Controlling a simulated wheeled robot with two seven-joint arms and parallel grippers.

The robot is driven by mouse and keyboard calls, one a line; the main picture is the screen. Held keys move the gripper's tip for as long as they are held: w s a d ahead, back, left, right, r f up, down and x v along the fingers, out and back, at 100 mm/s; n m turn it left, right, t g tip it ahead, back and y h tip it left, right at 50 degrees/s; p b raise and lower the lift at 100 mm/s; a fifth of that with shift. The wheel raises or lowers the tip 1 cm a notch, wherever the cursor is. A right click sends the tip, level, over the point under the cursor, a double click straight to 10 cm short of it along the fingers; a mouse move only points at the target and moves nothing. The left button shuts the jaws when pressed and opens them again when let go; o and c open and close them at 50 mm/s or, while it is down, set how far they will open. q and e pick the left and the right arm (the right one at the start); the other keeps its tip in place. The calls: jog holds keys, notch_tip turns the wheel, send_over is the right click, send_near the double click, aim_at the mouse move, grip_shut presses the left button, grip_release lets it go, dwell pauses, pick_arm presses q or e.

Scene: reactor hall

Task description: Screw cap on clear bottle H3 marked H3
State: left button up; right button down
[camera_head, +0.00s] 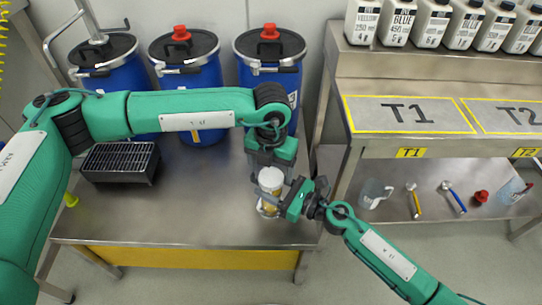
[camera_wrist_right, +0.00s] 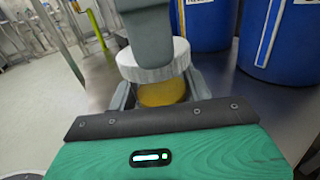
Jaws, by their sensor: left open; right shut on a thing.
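The clear bottle (camera_head: 269,198) with yellow contents stands upright near the right end of the steel table. Its white cap (camera_head: 271,178) sits on top; I cannot tell how tightly it is seated. My right gripper (camera_head: 277,200) is shut on the bottle from the right. In the right wrist view the ribbed white cap (camera_wrist_right: 155,62) covers the bottle's top, with the yellow contents (camera_wrist_right: 162,93) below. My left gripper (camera_head: 271,165) is open and comes down at the cap from behind; a grey finger overlaps the cap in the wrist view. No H3 marking is readable.
Several blue drums (camera_head: 195,75) stand along the back. A black grated box (camera_head: 120,162) is on the table's left. At right, the shelf has a T1 area (camera_head: 410,114); a clear jug (camera_head: 374,194), tools and a red object (camera_head: 481,197) lie below. The table's front middle is clear.

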pick_arm(q)
jog(key=shift+f, duration=1.05)
jog(key=c, duration=1)
jog(key=m, duration=0.4)
jog(key=shift+m, duration=0.3)
jog(key=m, duration=1)
jog(key=shift+m, duration=0.4)
jog(key=o, duration=1.1)
